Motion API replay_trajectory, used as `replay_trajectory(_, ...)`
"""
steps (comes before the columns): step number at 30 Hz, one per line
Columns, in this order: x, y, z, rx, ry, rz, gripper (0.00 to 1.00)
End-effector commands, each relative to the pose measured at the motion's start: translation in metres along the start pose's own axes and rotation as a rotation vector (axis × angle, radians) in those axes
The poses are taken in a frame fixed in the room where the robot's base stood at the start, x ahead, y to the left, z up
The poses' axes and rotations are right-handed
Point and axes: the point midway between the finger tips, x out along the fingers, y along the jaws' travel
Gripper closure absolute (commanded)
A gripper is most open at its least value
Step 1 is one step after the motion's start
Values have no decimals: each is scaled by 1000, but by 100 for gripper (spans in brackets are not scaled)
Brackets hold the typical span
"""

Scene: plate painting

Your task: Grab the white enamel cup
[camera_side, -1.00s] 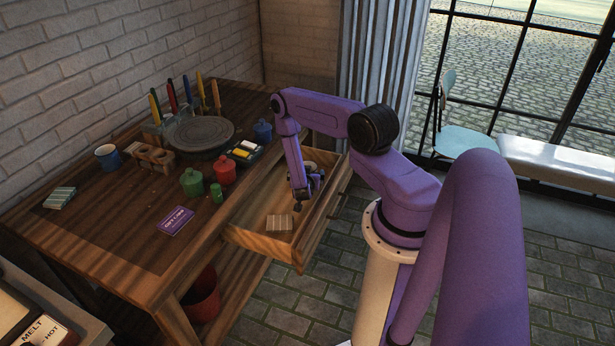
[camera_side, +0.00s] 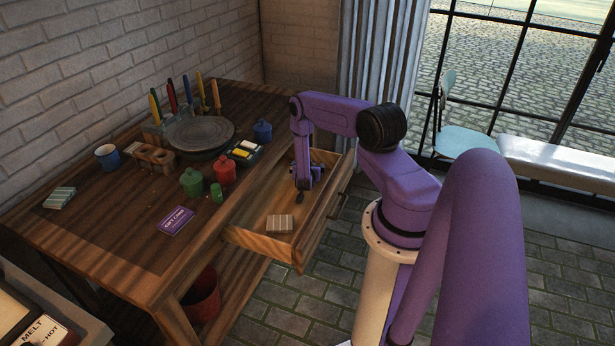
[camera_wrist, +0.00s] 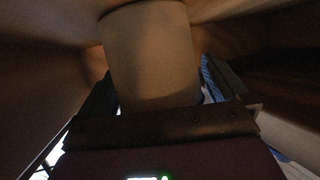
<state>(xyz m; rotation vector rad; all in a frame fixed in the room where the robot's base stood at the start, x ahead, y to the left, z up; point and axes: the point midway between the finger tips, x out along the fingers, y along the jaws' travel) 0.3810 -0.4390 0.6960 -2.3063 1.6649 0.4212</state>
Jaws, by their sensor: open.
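A pale, smooth, rounded body, which looks like the white enamel cup (camera_wrist: 150,50), fills the middle of the wrist view, in shadow. Its upper edge runs out near the top of the picture. My gripper (camera_wrist: 160,88) is open, with one dark finger on each side of the pale body. I cannot tell whether either finger touches it. In the side view my gripper (camera_side: 302,190) points down into the open wooden drawer (camera_side: 262,243). The cup cannot be made out there, and the wrist and drawer wall may hide it.
A pale block (camera_side: 280,223) lies near the drawer's front end. Drawer walls rise close around my gripper.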

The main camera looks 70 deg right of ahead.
Motion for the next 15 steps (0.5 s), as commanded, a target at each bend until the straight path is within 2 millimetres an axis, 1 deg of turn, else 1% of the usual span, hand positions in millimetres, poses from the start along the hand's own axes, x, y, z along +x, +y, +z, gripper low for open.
replay_trajectory(3, 0, 0, 0, 0, 0, 0, 0)
replay_trajectory(4, 0, 0, 0, 0, 0, 0, 6)
replay_trajectory(5, 0, 0, 0, 0, 0, 0, 16)
replay_trajectory(6, 0, 0, 0, 0, 0, 0, 29)
replay_trajectory(9, 0, 0, 0, 0, 1, 0, 58)
replay_trajectory(15, 0, 0, -1, 1, 2, 0, 58)
